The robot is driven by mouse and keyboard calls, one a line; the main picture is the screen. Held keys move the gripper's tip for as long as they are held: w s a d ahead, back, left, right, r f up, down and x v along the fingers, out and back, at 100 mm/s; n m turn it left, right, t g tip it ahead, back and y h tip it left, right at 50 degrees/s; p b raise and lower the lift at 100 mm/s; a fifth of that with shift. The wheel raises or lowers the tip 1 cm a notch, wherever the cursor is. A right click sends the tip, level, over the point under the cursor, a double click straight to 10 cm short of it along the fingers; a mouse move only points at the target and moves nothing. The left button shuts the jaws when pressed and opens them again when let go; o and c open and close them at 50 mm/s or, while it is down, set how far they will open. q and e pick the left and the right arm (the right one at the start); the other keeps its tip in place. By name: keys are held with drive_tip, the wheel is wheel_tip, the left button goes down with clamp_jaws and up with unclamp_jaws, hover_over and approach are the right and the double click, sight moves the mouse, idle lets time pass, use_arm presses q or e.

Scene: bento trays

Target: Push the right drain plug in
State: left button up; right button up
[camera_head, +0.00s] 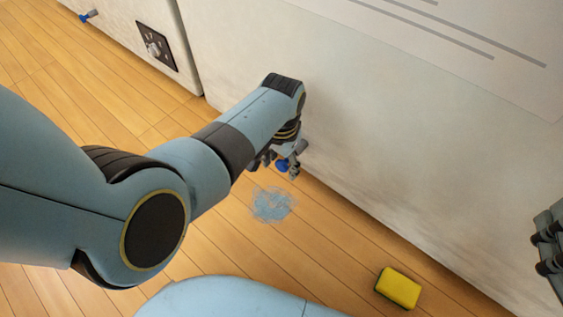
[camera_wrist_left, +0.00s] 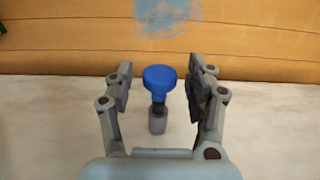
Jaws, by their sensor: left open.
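The right drain plug has a blue round knob (camera_wrist_left: 160,77) on a dark stem that sits in a short grey spout (camera_wrist_left: 157,123) on a pale panel. My left gripper (camera_wrist_left: 160,72) is open, with one finger on each side of the knob and a visible gap on both sides. In the head view the plug (camera_head: 282,166) shows low on the white panel, partly covered by my left gripper (camera_head: 279,167). Another blue plug (camera_head: 84,17) sticks out of a white unit at the upper left. Part of my right gripper (camera_head: 546,248) shows at the right edge; its opening is unclear.
A large white panel (camera_head: 400,130) rises beside the plank floor (camera_head: 60,95). A bluish puddle-like patch (camera_head: 272,204) lies on the floor below the plug. A yellow sponge (camera_head: 399,288) lies on the floor at the lower right. A dark control plate (camera_head: 156,46) is on the left unit.

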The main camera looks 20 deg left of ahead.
use_arm(q)
clamp_jaws()
idle(0.4)
